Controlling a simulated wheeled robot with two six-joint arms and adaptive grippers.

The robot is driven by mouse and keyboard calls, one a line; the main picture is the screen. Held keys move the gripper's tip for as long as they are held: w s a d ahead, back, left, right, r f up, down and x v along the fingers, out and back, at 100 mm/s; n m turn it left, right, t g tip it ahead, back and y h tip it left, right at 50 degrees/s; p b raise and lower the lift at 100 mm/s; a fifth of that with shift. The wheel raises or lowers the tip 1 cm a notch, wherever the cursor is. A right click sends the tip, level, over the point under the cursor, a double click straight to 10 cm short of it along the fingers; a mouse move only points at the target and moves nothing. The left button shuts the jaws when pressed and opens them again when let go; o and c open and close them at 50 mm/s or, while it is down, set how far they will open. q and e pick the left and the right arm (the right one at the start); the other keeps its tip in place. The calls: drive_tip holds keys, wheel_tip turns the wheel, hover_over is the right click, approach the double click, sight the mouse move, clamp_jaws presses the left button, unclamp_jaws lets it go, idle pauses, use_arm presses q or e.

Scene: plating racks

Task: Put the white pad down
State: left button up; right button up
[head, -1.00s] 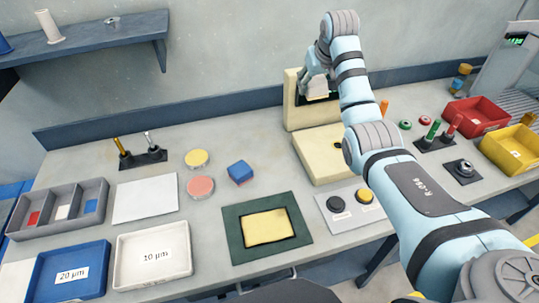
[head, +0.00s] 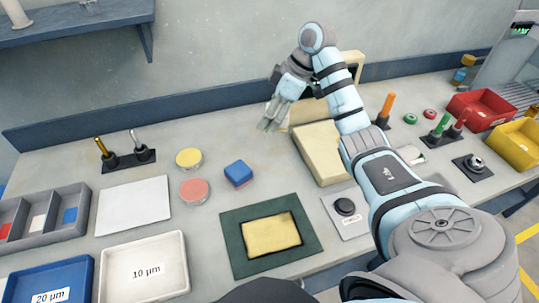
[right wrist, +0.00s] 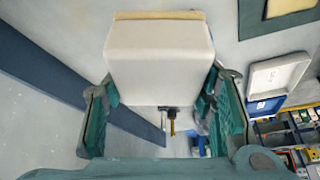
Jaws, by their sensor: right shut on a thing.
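The white pad (right wrist: 160,60) is a thick white block with a tan edge, seen between the fingers of my right gripper (right wrist: 160,105) in the right wrist view. My right gripper is shut on it. In the head view this gripper (head: 275,113) hangs in front of the cream machine at the back of the bench. There the pad is mostly hidden by the fingers, and I cannot tell its height above the bench. My left gripper is not in view.
A grey tray (head: 62,240) with red, white and blue pieces is at the left. A white sheet (head: 132,205), coloured discs, a blue block (head: 238,173) and a green mat (head: 232,250) lie nearer. The cream machine base (head: 318,155) is close on the right. Bare bench shows left of the gripper.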

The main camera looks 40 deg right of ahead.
hover_over(270, 170)
drive_tip(key=s, duration=0.2)
drive_tip(key=f, duration=1)
drive_tip(key=shift+w+d+f+b, duration=0.15)
drive_tip(key=shift+d+f+b, duration=0.1)
drive_tip(key=shift+d+b, duration=0.15)
drive_tip(key=f, duration=0.2)
drive_tip(key=w+f, duration=0.1)
drive_tip(key=f, duration=0.2)
drive_tip(key=shift+w+a+f+b, duration=0.1)
drive_tip(key=shift+w+f+b, duration=0.2)
drive_tip(key=shift+f, duration=0.1)
drive_tip(key=shift+s+r, duration=0.2)
drive_tip(key=shift+s, duration=0.15)
drive_tip(key=shift+f, duration=0.3)
drive_tip(key=shift+s+a+f, duration=0.1)
drive_tip(key=shift+s+f, duration=0.15)
drive_tip(key=o, duration=1.3)
drive_tip(key=shift+o, duration=1.3)
drive_tip(key=shift+w+f, duration=0.15)
drive_tip(key=shift+w, duration=0.1)
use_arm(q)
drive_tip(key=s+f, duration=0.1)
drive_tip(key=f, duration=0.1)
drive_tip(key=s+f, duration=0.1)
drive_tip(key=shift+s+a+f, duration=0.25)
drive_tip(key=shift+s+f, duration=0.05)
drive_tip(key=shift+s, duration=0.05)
